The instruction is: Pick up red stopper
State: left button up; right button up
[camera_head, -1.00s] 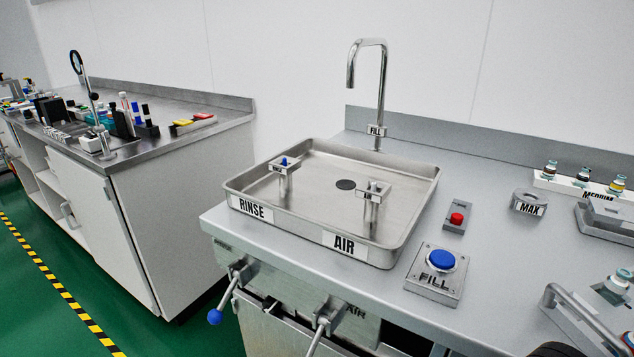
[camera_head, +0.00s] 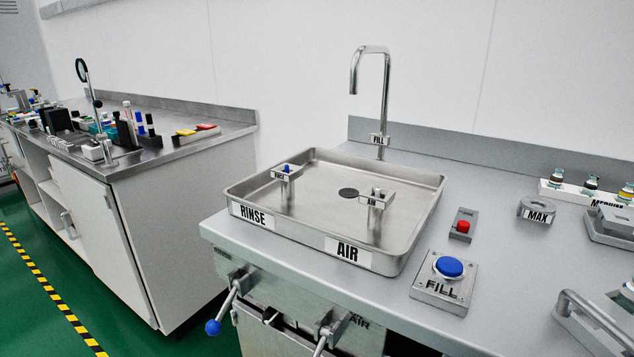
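A small red stopper (camera_head: 463,226) sits upright in a grey rectangular holder (camera_head: 461,237) on the counter. It is right of the metal sink tray and behind the blue FILL button. Nothing touches it or covers it. Neither of my grippers shows in the view.
The tray (camera_head: 250,228) has RINSE and AIR labels and two posts. The FILL button (camera_head: 449,267), the MAX ring (camera_head: 537,208) and a rack of vials (camera_head: 588,198) stand around the holder. A tap (camera_head: 384,95) rises behind. A metal handle (camera_head: 590,318) is at the lower right.

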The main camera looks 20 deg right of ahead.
aim_at(462, 226)
jog(key=z, duration=1.4)
